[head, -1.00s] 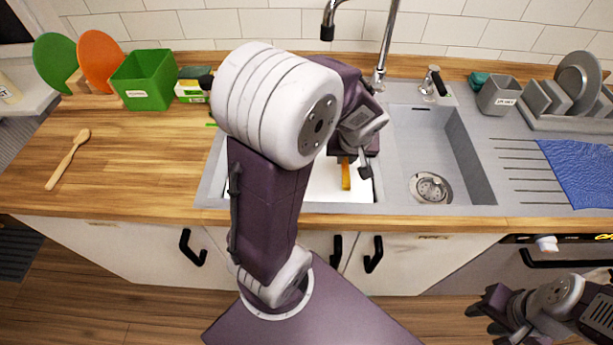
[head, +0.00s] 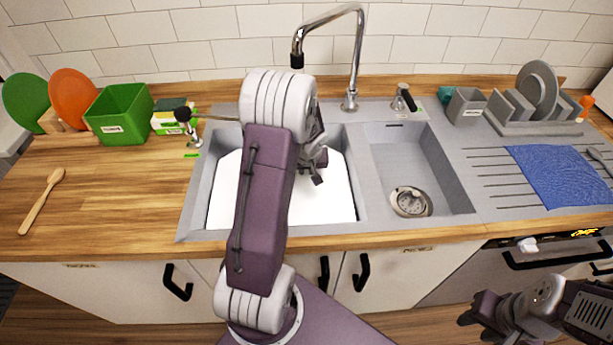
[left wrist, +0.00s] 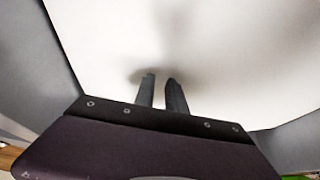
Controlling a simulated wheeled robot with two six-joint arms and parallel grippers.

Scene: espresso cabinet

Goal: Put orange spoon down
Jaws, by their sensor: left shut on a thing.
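My left gripper (head: 318,178) is low inside the left sink basin (head: 200,192), over its white bottom. In the left wrist view its two dark fingers (left wrist: 161,92) are close together and point at the white surface, with a shadow at their tips. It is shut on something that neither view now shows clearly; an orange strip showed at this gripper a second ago. The orange spoon itself is hidden now, so I cannot tell whether it touches the basin bottom. My right gripper (head: 474,320) is low at the right, in front of the cabinet; its finger gap is unclear.
A tall faucet (head: 352,60) stands behind the sink. The right basin (head: 425,160) is empty. A wooden spoon (head: 42,200) lies on the left counter, near a green bin (head: 120,115). A blue cloth (head: 560,175) and dish rack (head: 535,127) are at the right.

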